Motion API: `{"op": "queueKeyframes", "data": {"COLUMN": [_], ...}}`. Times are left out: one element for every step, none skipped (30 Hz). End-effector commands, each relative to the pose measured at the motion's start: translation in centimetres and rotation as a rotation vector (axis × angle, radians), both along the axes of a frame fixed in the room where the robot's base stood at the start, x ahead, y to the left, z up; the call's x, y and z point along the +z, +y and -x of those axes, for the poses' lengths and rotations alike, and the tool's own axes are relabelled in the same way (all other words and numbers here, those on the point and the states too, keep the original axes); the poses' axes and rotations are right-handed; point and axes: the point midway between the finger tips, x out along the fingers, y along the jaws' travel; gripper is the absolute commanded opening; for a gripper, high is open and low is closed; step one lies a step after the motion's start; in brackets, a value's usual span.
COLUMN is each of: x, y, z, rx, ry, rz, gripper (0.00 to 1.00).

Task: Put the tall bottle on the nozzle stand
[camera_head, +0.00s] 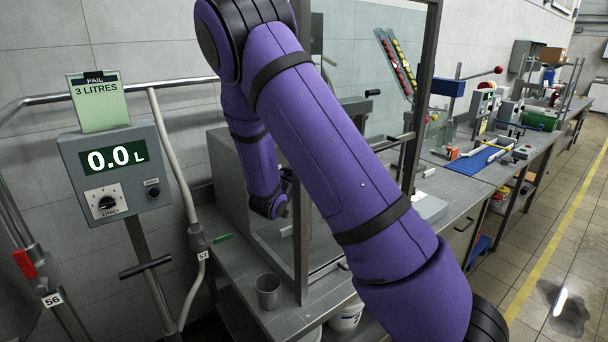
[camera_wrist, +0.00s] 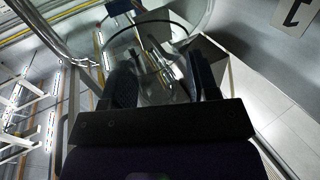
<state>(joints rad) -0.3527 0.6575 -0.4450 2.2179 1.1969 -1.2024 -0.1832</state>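My gripper (camera_wrist: 164,82) shows in the wrist view with its two dark fingers apart. A clear, glassy vessel (camera_wrist: 155,60) with a round rim shows between and beyond the fingers. I cannot tell whether the fingers touch it or whether it is the tall bottle. In the head view my purple arm hides the gripper and much of the bench behind it. I cannot make out a tall bottle or a nozzle stand for certain in the head view.
A grey meter box (camera_head: 117,172) reads 0.0 L, under a green "PAIL 3 LITRES" card (camera_head: 98,103). A metal cup (camera_head: 268,291) stands on the near steel bench. A dark metal frame post (camera_head: 301,250) rises beside it. Floor at the right is clear except a dark puddle (camera_head: 566,312).

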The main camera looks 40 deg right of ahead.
Motion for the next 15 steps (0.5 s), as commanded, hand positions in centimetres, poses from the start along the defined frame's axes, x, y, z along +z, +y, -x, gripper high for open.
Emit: {"op": "queueKeyframes", "data": {"x": [0.0, 0.0, 0.0, 0.1, 0.2, 0.4, 0.3, 0.3, 0.3, 0.3, 0.3, 0.3, 0.3, 0.3, 0.3], "y": [0.0, 0.0, 0.0, 0.0, 0.0, 0.0, 0.3, 0.6, 1.1, 1.5, 1.9, 2.6, 3.1, 3.7, 4.5], "z": [0.0, 0.0, 0.0, 0.0, 0.0, 0.0, 0.1, 0.2, 0.4, 0.6, 0.8, 1.2, 1.4, 1.7, 2.0], "rx": [0.000, 0.000, 0.000, 0.000, 0.000, 0.000, 0.001, 0.002, 0.002, 0.002, 0.003, 0.003, 0.003, 0.004, 0.004], "ry": [0.000, 0.000, 0.000, 0.000, -0.001, -0.001, 0.000, 0.000, 0.000, 0.000, 0.000, 0.000, 0.001, 0.001, 0.001], "rz": [0.000, 0.000, 0.000, 0.000, 0.000, 0.000, 0.000, -0.001, -0.001, -0.001, -0.001, -0.001, 0.000, 0.000, -0.002], "gripper": [0.54, 0.54, 0.54, 0.54, 0.54, 0.54, 0.54, 0.54, 0.54, 0.54, 0.54, 0.54, 0.54, 0.54, 0.54]}}
